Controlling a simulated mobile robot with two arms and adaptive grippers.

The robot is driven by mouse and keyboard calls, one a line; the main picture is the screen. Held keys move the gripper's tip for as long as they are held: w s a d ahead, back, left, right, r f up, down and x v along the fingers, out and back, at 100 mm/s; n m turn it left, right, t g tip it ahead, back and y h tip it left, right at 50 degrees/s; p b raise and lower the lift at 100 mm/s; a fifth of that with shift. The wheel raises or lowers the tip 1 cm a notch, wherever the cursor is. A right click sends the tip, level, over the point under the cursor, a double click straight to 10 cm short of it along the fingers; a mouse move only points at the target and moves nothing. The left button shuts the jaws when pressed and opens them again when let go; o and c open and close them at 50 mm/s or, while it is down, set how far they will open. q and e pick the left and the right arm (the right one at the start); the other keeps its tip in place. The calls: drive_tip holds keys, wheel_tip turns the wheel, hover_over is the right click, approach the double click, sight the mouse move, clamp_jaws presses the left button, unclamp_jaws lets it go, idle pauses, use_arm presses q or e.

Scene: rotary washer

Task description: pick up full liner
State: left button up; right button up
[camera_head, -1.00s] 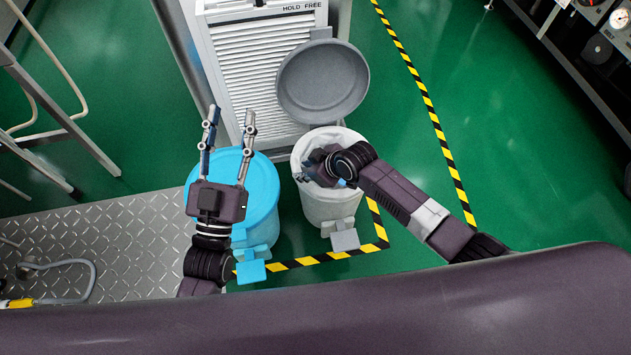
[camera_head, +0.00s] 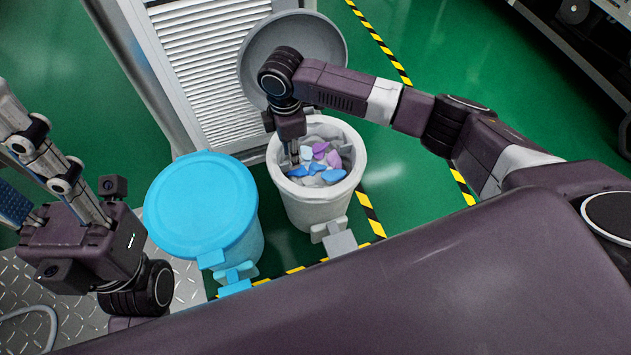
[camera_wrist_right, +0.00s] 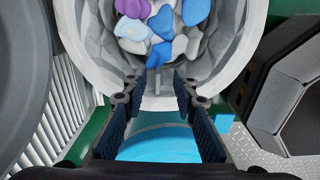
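The full liner (camera_head: 345,135) is a whitish bag lining a pale bin (camera_head: 315,208). It holds several blue, purple and white crumpled pieces (camera_head: 318,165). My right gripper (camera_head: 294,160) points down at the left inner side of the bin's mouth; its tips are partly hidden in the head view. In the right wrist view, the liner (camera_wrist_right: 215,60) and its contents fill the top. There the right gripper (camera_wrist_right: 157,95) has its fingers apart, with the near rim at their tips; contact is unclear. My left gripper (camera_head: 15,165) is open and empty at the far left.
A bin with a closed blue lid (camera_head: 200,205) stands just left of the pale bin. The grey round lid (camera_head: 320,45) is raised behind the liner. A white louvred cabinet (camera_head: 205,65) stands behind. Green floor (camera_head: 420,210) lies free to the right.

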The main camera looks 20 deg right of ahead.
wheel_tip(320, 180, down, 5)
drive_tip(key=b, duration=0.3)
drive_tip(key=shift+w+r, duration=0.1)
drive_tip(key=shift+r, duration=0.15)
clamp_jaws()
